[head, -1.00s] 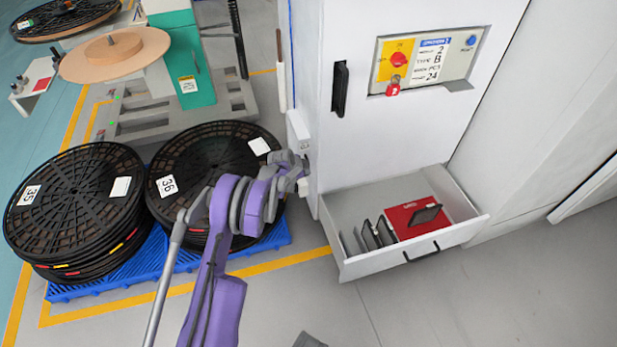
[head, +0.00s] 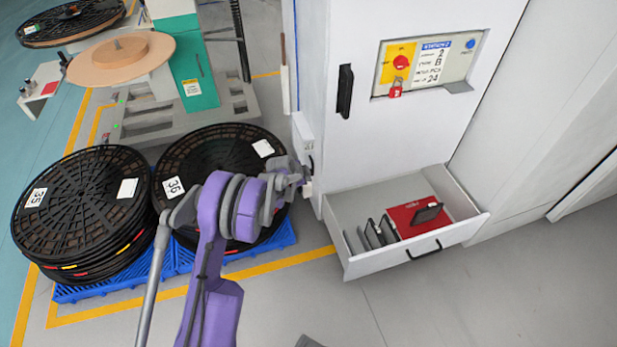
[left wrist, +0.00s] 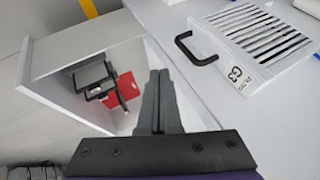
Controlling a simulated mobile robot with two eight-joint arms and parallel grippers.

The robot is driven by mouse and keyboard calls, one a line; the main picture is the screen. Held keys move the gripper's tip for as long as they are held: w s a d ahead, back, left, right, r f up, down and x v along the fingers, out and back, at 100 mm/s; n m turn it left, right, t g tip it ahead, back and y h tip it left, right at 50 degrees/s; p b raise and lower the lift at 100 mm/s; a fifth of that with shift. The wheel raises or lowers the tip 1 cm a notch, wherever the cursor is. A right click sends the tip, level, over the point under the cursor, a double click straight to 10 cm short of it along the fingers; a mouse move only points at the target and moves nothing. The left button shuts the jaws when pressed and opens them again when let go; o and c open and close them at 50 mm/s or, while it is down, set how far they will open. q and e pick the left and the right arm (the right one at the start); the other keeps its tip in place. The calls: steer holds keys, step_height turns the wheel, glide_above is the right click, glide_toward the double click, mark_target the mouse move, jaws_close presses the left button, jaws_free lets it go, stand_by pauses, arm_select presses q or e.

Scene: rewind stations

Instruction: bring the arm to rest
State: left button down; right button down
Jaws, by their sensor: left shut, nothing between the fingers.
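My left arm is purple and grey and reaches up from the bottom of the head view. Its gripper (head: 300,176) is beside the left edge of the white cabinet (head: 410,130), partly hidden by the wrist. In the left wrist view the two dark fingers (left wrist: 158,78) are together with nothing between them. The open drawer (left wrist: 75,45) lies beyond and to the left of them. My right gripper is not in view.
The open drawer (head: 360,267) juts from the cabinet, holding a red item (head: 405,219) and several dark plates. Stacked black reels (head: 75,215) stand on a blue pallet (head: 100,291) at left. A vented white unit with a handle (left wrist: 183,42) shows in the wrist view. Floor is clear right of the drawer.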

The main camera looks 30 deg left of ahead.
arm_select(q)
steer(key=v, duration=0.4)
steer(key=shift+d, duration=0.1)
